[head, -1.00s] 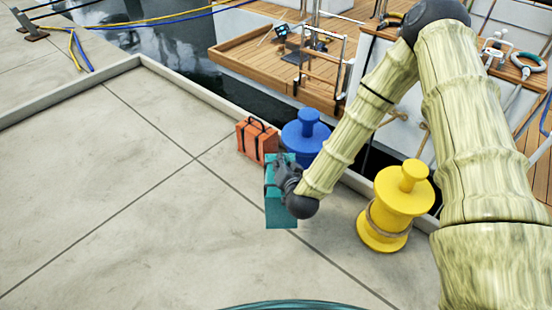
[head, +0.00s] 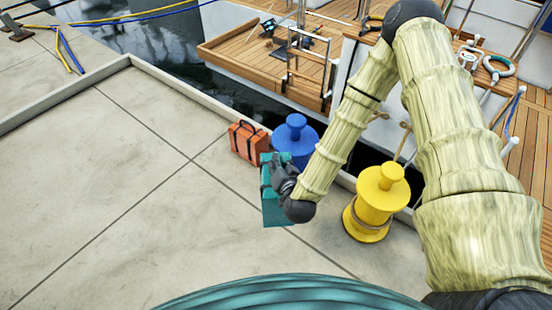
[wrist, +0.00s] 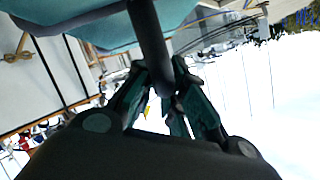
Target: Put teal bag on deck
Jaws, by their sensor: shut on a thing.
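The teal bag (head: 274,209) hangs from my gripper (head: 279,176) above the grey quay in the head view, left of the yellow bollard. My gripper is shut on the bag's dark handle. In the wrist view, the bag's teal underside or side (wrist: 85,25) fills the top and the dark handle (wrist: 150,40) runs down between the fingers (wrist: 165,88). The wooden boat deck (head: 255,50) lies beyond the quay edge at the top, across a strip of dark water. The bag's far side is hidden.
An orange bag (head: 247,142) and a blue bollard (head: 296,140) stand by the quay edge, close behind the teal bag. A yellow bollard (head: 375,205) stands to the right. Metal rails (head: 305,60) rise from the deck. The quay at left is clear.

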